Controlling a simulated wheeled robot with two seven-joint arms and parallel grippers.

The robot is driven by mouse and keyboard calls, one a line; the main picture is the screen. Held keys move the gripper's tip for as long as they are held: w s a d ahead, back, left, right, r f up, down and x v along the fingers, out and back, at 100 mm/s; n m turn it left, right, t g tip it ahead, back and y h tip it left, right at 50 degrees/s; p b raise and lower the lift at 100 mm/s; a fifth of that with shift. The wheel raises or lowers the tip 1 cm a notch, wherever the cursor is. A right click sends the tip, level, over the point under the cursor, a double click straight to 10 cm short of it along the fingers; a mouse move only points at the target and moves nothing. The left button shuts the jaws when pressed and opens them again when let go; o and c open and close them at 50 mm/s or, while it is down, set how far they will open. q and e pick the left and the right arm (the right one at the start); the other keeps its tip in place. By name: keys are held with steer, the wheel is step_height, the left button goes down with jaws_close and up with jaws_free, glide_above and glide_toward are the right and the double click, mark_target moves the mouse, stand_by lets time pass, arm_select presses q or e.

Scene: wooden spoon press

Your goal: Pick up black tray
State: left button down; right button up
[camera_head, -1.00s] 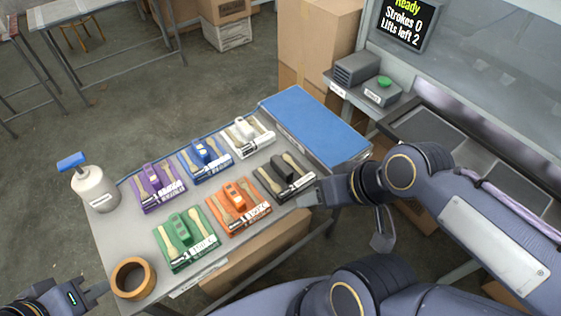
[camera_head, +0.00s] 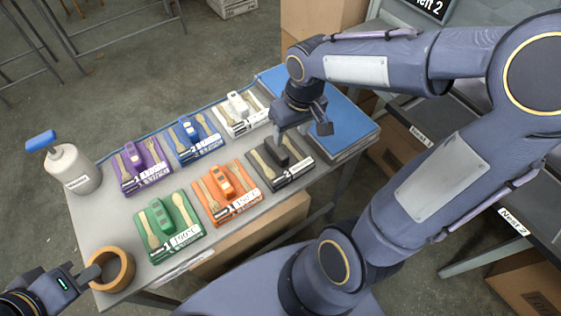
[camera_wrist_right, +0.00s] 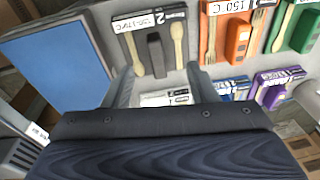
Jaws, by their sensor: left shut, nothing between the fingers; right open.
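The black tray (camera_head: 282,163) lies on the grey table at the right end of the front row. It holds pale wooden utensils, a dark raised handle block and a white label. In the right wrist view the black tray (camera_wrist_right: 182,62) is at the top centre. My right gripper (camera_head: 301,132) is above the black tray at its far side, pointing down. Its fingers (camera_wrist_right: 160,86) are open with nothing visibly held, and appear apart from the tray. My left gripper (camera_head: 92,274) is shut and empty at the lower left, beside a wooden ring (camera_head: 110,270).
An orange tray (camera_head: 227,192) is left of the black tray, with a green tray (camera_head: 170,229) beyond. White (camera_head: 240,113), blue (camera_head: 194,138) and purple (camera_head: 142,166) trays form the back row. A blue pad (camera_head: 345,125) lies right.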

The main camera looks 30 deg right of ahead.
steer(key=g+b, duration=0.1)
steer(key=b, duration=0.1)
glide_above(281, 153)
steer(key=shift+n+h, duration=0.4)
steer(key=f, duration=0.7)
steer(key=shift+w+d+f, duration=0.2)
steer(key=shift+f, duration=0.05)
step_height(281, 153, down, 8)
steer(key=shift+s+a+r, duration=0.1)
steer(key=shift+s+a, duration=0.05)
jaws_close()
